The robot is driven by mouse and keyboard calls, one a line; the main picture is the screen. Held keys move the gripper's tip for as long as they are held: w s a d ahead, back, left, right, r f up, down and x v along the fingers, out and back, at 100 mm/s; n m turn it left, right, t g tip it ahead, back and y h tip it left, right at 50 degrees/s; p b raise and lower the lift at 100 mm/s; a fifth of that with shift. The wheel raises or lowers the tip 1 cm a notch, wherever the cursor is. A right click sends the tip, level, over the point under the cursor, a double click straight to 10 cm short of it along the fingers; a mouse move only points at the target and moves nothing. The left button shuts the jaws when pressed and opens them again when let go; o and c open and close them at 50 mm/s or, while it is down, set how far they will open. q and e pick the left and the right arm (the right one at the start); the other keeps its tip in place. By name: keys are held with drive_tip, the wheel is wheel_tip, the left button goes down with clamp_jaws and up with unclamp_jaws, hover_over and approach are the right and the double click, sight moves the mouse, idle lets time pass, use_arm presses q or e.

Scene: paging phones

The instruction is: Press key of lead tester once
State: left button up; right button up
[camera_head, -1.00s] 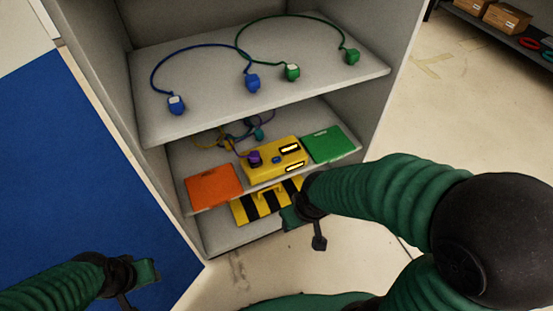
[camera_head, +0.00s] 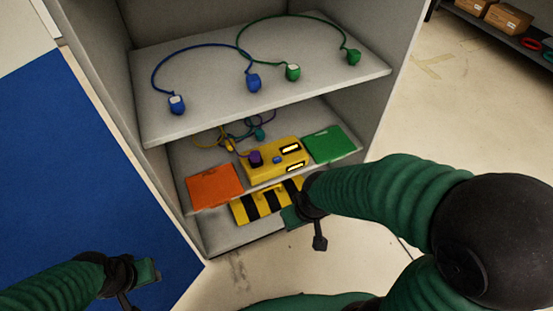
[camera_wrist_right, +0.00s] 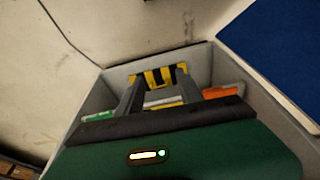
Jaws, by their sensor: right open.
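The lead tester (camera_head: 265,171) is a yellow box on the middle shelf of the grey cabinet, with two lit windows. A small blue key (camera_head: 277,160) sits on its top, and a purple plug (camera_head: 255,158) sits at its left end. My right gripper (camera_head: 290,217) is in front of and below the box, apart from it, its fingers mostly hidden in the head view. In the right wrist view my right gripper (camera_wrist_right: 160,92) is open and empty, with two grey fingers apart. My left gripper (camera_head: 150,272) is far off at lower left, its jaws unclear.
An orange panel (camera_head: 213,186) and a green panel (camera_head: 330,144) flank the box. A yellow-black striped piece (camera_head: 265,203) is below it. The upper shelf (camera_head: 200,125) overhangs, carrying blue and green leads (camera_head: 320,22). More leads lie behind the box.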

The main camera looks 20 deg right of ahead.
clamp_jaws()
idle(1.4)
